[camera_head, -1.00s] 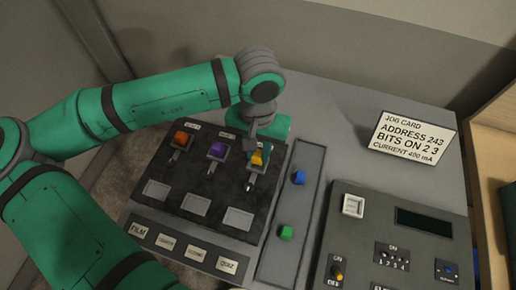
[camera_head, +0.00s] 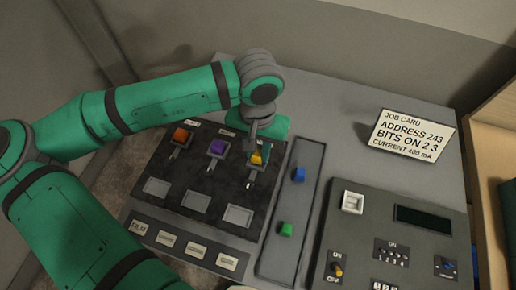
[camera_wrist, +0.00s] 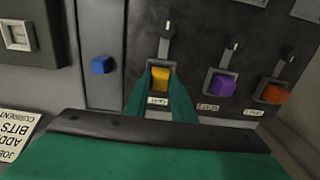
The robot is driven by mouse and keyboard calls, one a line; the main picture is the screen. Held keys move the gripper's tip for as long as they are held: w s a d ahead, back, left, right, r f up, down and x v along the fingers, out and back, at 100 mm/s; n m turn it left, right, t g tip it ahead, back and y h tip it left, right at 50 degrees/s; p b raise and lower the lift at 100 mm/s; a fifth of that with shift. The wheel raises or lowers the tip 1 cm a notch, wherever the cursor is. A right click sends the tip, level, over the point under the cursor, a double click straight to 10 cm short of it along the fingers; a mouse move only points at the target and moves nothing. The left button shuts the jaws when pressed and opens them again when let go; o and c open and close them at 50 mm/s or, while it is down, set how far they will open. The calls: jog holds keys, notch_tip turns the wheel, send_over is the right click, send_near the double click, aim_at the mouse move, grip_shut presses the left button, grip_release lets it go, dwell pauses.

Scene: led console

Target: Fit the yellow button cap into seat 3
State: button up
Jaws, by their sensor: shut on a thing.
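The yellow button cap (camera_head: 257,158) is at the right-hand square seat (camera_head: 262,165) in the top row of the dark panel. The cap also shows in the wrist view (camera_wrist: 160,77), square in the seat's grey frame. My gripper (camera_wrist: 163,85) is shut on the yellow cap, with a green finger on each side of it. Whether the cap is fully down in the seat cannot be told. A label in front of the seat shows in the wrist view, too small to read surely.
An orange cap (camera_head: 181,135) and a purple cap (camera_head: 218,146) sit in the other top-row seats. A blue cap (camera_head: 299,175) and a green cap (camera_head: 286,229) stand on the strip to the right. A grey console (camera_head: 375,225) and a job card (camera_head: 411,135) lie further right.

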jog(key=shift+f, duration=0.55)
dwell(0.4)
jog(key=o, duration=1.1)
jog(key=shift+o, duration=0.2)
notch_tip(320, 180, up, 11)
jog(key=shift+w+f, duration=0.1)
